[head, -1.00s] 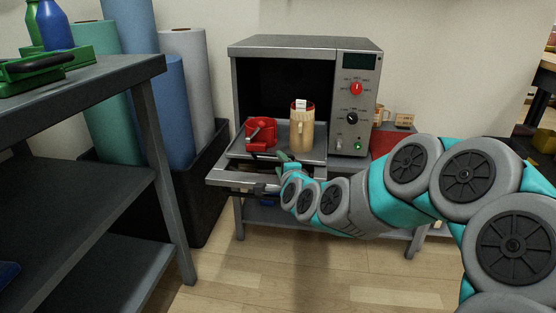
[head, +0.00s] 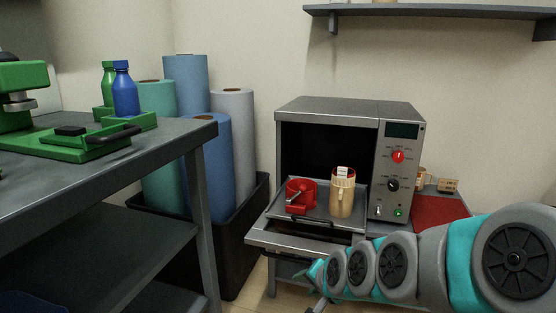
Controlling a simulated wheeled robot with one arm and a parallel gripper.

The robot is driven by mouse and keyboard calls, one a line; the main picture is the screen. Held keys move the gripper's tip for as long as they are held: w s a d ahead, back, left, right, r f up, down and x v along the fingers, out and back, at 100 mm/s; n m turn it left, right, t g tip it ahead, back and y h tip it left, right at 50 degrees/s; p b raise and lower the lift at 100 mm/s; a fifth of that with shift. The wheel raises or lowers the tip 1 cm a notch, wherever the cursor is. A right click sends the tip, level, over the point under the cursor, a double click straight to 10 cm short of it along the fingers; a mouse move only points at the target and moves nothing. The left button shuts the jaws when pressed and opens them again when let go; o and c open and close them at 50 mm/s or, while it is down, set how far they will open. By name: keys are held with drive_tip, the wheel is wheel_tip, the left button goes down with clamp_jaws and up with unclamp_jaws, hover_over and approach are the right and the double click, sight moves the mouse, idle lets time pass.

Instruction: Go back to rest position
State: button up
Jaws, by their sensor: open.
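My gripper (head: 316,303) is at the lower edge of the head view, in front of and below the oven's lowered door. Only part of its fingers shows, and I see nothing held in it. A grey oven (head: 350,108) stands on a metal stand with its front open. A tan mug (head: 342,197) with a white tag in it stands upright on the pulled-out tray (head: 318,215). A red clamp-like holder (head: 300,197) sits on the tray to the left of the mug, apart from it.
A grey bench (head: 170,138) at left holds a green press (head: 25,95) and blue (head: 125,92) and green bottles. Tall rolls (head: 232,130) stand in a black bin (head: 240,245). A red mat (head: 440,210) lies right of the oven. A shelf (head: 430,12) hangs above.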

drive_tip(key=s+d+r+n+g+h+p, duration=0.1)
drive_tip(key=s+d+n+g, duration=0.1)
drive_tip(key=s, duration=0.8)
drive_tip(key=s+d+r+n+g+h+p, duration=0.1)
drive_tip(key=s+d+n+g+p, duration=0.1)
drive_tip(key=s, duration=0.8)
drive_tip(key=s+d+r+n+g+h+p, duration=0.1)
drive_tip(key=s+d+n+g+p, duration=0.1)
drive_tip(key=s, duration=0.8)
drive_tip(key=d+n+g, duration=0.1)
drive_tip(key=d+g, duration=0.1)
drive_tip(key=g, duration=0.1)
drive_tip(key=shift+s+r+g, duration=0.3)
drive_tip(key=shift+r, duration=0.05)
drive_tip(key=shift+d, duration=0.1)
